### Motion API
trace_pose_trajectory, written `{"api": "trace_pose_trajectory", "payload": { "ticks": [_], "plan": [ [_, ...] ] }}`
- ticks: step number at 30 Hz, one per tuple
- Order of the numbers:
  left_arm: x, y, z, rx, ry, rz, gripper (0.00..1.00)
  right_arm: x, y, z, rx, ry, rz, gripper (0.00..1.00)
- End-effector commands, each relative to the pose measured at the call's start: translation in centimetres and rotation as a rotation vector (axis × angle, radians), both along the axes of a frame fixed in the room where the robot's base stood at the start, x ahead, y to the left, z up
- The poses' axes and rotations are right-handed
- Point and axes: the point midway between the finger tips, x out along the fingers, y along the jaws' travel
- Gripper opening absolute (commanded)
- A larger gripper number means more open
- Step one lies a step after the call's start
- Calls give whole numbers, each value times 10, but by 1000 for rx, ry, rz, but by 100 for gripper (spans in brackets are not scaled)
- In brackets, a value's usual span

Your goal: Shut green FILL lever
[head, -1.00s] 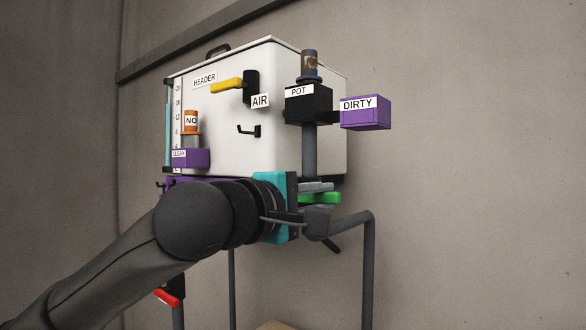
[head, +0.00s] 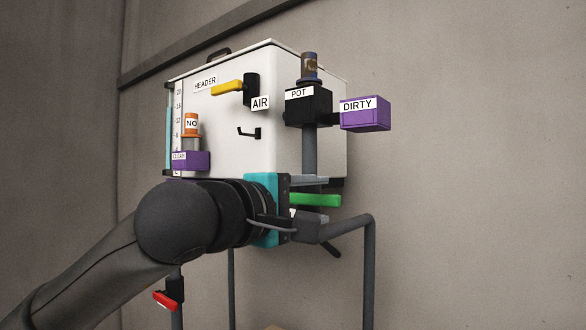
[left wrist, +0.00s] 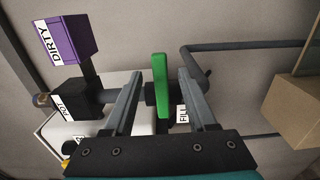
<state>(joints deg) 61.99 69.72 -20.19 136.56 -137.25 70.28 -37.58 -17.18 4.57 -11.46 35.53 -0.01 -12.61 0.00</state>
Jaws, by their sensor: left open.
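The green FILL lever (head: 326,201) sticks out sideways below the white tank, at the right of my left gripper (head: 316,198). In the left wrist view the green lever (left wrist: 161,88) stands lengthwise between the two fingers of my left gripper (left wrist: 160,76), with space on both sides. The gripper is open and not closed on it. The white FILL label (left wrist: 183,113) shows beside the lever's base, partly hidden by a finger. In the head view my gripper hides the lever's inner end. My right gripper is not in view.
The white HEADER tank (head: 215,135) carries a yellow AIR lever (head: 228,88). A black POT block (head: 308,108) and purple DIRTY box (head: 365,114) jut out right. A grey bent pipe (head: 368,250) runs below right. A red lever (head: 166,300) is low left. A cardboard-coloured box (left wrist: 298,105) shows in the wrist view.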

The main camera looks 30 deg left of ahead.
Motion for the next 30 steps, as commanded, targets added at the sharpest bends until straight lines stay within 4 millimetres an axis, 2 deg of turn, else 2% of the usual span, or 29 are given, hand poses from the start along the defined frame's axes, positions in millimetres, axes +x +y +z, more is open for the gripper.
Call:
{"api": "trace_pose_trajectory", "payload": {
  "ticks": [1,12,26,30],
  "plan": [
    [-7,1,-3,3,-3,3,57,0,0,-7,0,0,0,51],
    [-49,4,-2,2,-1,2,57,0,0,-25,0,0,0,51],
    [-56,5,-1,1,0,1,57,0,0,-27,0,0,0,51],
    [-67,6,-1,2,-3,4,57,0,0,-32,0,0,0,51]
  ]
}}
